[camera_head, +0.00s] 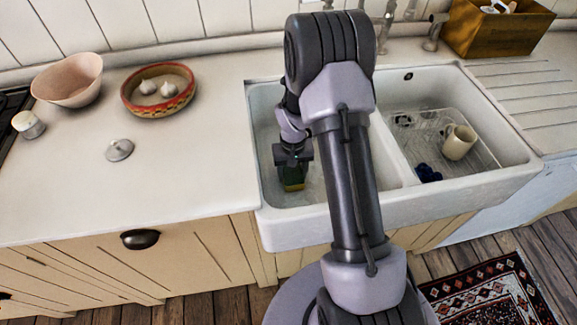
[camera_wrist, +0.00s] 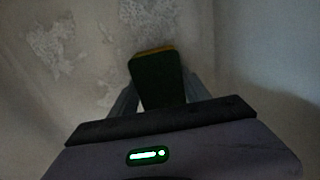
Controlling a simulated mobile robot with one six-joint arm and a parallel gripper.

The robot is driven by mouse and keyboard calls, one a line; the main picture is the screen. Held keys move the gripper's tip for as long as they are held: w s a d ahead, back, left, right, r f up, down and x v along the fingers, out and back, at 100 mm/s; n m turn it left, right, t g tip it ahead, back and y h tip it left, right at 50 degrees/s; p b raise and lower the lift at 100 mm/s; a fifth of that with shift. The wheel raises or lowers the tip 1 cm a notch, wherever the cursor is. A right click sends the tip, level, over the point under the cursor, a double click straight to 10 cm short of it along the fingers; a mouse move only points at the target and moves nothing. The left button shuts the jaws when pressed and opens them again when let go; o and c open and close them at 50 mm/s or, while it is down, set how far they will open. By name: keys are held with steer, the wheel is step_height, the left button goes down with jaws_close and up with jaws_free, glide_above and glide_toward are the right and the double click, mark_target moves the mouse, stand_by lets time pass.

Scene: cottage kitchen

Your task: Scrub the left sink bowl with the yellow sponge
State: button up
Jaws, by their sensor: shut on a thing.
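My gripper (camera_head: 293,165) is down inside the left sink bowl (camera_head: 262,118), near its front left part. It is shut on the yellow sponge (camera_head: 293,184), which has a dark green side. The sponge also shows in the wrist view (camera_wrist: 156,73), dark side towards the camera with a thin yellow edge at the far end. In the wrist view, pale blotchy marks (camera_wrist: 57,45) show on the bowl's surface. I cannot tell whether the sponge touches the bottom. My arm hides much of the bowl's right side.
The right bowl holds a wire rack (camera_head: 428,125), a cream mug (camera_head: 459,142) and a dark blue thing (camera_head: 428,173). Taps (camera_head: 386,25) stand behind the sink. A patterned bowl with garlic (camera_head: 158,90), a pink bowl (camera_head: 68,80) and a lid (camera_head: 119,150) are on the left counter.

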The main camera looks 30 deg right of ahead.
mark_target(301, 180)
steer(key=s, duration=0.3)
steer(key=shift+s+d, duration=0.4)
steer(key=shift+s, duration=0.1)
steer(key=s+d, duration=0.4)
steer(key=d, duration=0.1)
steer(key=shift+d, duration=0.1)
steer(key=d, duration=0.4)
steer(key=w+d, duration=0.1)
steer(key=d, duration=0.1)
steer(key=shift+d, duration=0.3)
steer(key=w+d, duration=0.4)
steer(key=w, duration=0.1)
steer(key=shift+p, duration=0.35)
steer(key=shift+w, duration=0.25)
steer(key=shift+w+a+r, duration=0.1)
steer(key=shift+w+a, duration=0.25)
steer(key=shift+a, duration=0.95)
steer(key=shift+w+a+f, duration=0.1)
steer(key=shift+w+a, duration=0.3)
steer(key=shift+a, duration=0.95)
steer(key=shift+w+a+r, duration=0.1)
steer(key=shift+w+a, duration=0.25)
steer(key=shift+a, duration=0.95)
step_height(301, 180, up, 19)
steer(key=p, duration=1.2)
steer(key=shift+f+p, duration=0.2)
steer(key=shift+p, duration=0.15)
